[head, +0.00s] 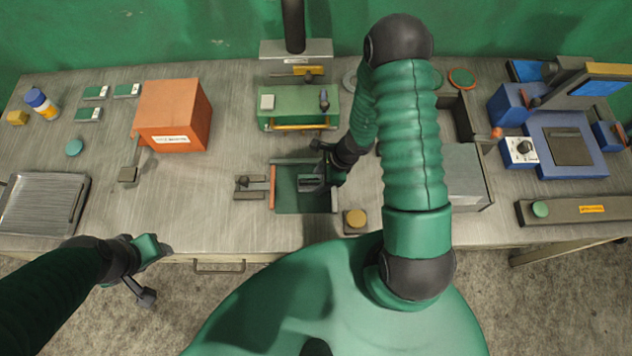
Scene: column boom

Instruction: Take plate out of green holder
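A green holder (287,202) lies on the workbench near its front middle, with an orange-brown strip along its left side. A small grey ribbed piece (311,183), possibly the plate, shows inside it. My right gripper (326,166) is low over the holder's right side, next to that piece. Its dark fingers partly cover the holder, and I cannot tell whether they touch or grip the piece. My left gripper (149,271) is in front of the bench's front edge at the left, with its fingers spread apart and nothing between them.
A green press-like fixture (300,104) stands behind the holder. An orange box (173,113) is at the back left and a metal tray (42,203) at far left. A grey box (466,172) and blue machine (565,148) are at the right.

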